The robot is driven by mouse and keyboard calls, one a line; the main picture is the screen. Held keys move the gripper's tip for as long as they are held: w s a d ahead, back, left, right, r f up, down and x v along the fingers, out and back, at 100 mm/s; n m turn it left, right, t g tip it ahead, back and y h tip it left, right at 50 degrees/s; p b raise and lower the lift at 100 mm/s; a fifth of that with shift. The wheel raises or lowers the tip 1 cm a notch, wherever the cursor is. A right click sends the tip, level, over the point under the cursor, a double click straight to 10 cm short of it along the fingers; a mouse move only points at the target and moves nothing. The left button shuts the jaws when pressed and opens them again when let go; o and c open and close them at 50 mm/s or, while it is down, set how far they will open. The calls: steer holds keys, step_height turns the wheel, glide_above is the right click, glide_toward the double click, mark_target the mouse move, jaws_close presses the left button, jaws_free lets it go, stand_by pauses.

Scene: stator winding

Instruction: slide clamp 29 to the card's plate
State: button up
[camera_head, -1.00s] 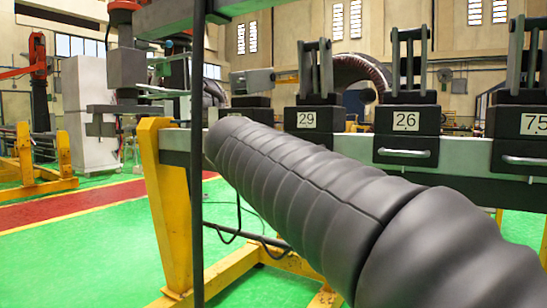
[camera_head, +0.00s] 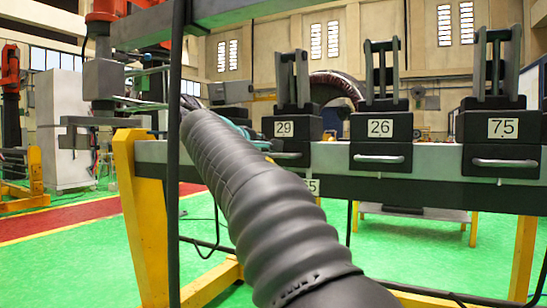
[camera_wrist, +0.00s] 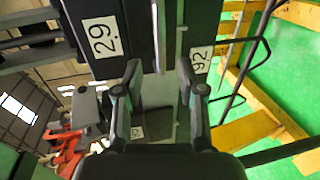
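Clamp 29 (camera_head: 291,142) is a black block with two upright grey levers, a white number label and a light bar handle (camera_head: 283,156). It sits on the grey rail, left of clamp 26. My gripper's teal part (camera_head: 243,130) is mostly hidden behind my dark sleeved arm in the head view, just left of clamp 29. In the wrist view my gripper (camera_wrist: 160,68) has its fingers apart. The sideways 29 label (camera_wrist: 100,38) is just beyond the left finger. A thin light bar (camera_wrist: 158,35) lies ahead of the gap; contact is unclear. I cannot identify the card's plate with certainty.
Clamp 26 (camera_head: 380,140) and clamp 75 (camera_head: 501,140) stand farther right on the rail (camera_head: 437,155). A white label (camera_head: 312,187), seemingly ending in 65, is below the rail. Yellow legs (camera_head: 147,220) support it. A grey block (camera_head: 231,93) is left of clamp 29.

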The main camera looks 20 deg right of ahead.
mark_target(273, 155)
steer(key=x, duration=0.6)
steer(key=shift+w+d, duration=0.1)
steer(key=shift+d, duration=0.05)
jaws_close()
